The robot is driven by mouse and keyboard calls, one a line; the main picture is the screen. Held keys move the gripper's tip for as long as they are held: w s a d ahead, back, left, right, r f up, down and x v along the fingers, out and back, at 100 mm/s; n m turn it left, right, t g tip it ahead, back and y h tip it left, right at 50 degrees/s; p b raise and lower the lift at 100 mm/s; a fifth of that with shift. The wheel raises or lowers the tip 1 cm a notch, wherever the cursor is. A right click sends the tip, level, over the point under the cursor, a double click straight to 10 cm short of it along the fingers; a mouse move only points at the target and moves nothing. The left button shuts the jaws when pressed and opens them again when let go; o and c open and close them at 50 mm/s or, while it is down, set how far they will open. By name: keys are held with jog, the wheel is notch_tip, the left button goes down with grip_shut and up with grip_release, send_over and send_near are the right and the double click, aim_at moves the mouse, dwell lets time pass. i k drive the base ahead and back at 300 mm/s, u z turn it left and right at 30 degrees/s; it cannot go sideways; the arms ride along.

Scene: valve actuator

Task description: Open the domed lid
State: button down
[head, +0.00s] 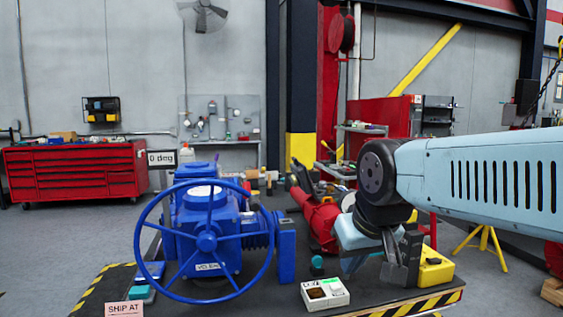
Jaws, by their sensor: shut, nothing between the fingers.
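The blue valve actuator (190,222) stands on the bench, left of centre, with a large spoked handwheel (207,242) in front of it. A pale round face (200,191) shows on its upper body behind the wheel rim. I cannot clearly tell which part is the domed lid; the wheel and its spokes cover part of the body. My gripper (397,277) is at the right, pointing down over the bench's right part. It is shut and empty, well apart from the actuator.
A white two-part tray (325,293) lies at the bench's front, between the actuator and my gripper. A yellow box (435,267) stands close right of my gripper. Red equipment (320,222) stands behind. A "0 deg" sign (161,158) shows left of the actuator's top.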

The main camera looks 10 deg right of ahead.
aim_at(303, 179)
jog(key=z, duration=0.4)
jog(key=i, duration=1.1)
jog(key=u, duration=0.35)
